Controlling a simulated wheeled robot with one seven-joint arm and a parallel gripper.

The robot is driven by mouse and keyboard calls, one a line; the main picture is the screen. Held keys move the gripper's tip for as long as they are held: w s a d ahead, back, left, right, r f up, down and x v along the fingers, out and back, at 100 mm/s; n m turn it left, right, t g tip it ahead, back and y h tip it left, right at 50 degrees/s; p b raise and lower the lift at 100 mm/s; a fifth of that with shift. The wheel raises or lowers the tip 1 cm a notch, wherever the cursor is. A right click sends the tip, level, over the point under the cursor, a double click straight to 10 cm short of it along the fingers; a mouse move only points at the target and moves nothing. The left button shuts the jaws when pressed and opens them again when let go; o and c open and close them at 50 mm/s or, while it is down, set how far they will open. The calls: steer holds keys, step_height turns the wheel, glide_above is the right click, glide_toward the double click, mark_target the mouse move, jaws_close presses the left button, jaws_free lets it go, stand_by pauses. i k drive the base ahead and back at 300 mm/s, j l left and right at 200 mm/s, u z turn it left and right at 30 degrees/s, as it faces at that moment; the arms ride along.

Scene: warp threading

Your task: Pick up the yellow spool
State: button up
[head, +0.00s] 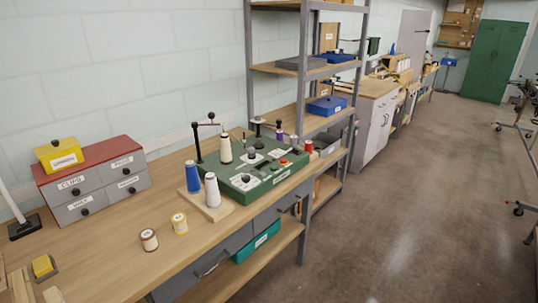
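Blue (193,177) and white (212,190) cones stand on a wooden board (222,212) behind and right of the yellow spool. A green machine (255,170) with black posts lies beyond. A drawer box (95,188) stands at the back left. Floor (380,230) right of the bench is clear.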

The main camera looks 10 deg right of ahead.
mark_target(178, 220)
steer(key=i+u, duration=0.25)
steer(key=u, duration=0.25)
steer(key=i+u, duration=0.25)
steer(key=u, duration=0.2)
steer(key=i+l+u, duration=0.15)
steer(key=u, duration=0.35)
steer(key=i+l+u, duration=0.2)
steer(key=u, duration=0.3)
steer(key=i+l+u, duration=0.2)
steer(key=l+u, duration=0.25)
steer(key=i+l+u, duration=0.1)
steer(key=u, duration=0.4)
steer(key=l, duration=0.1)
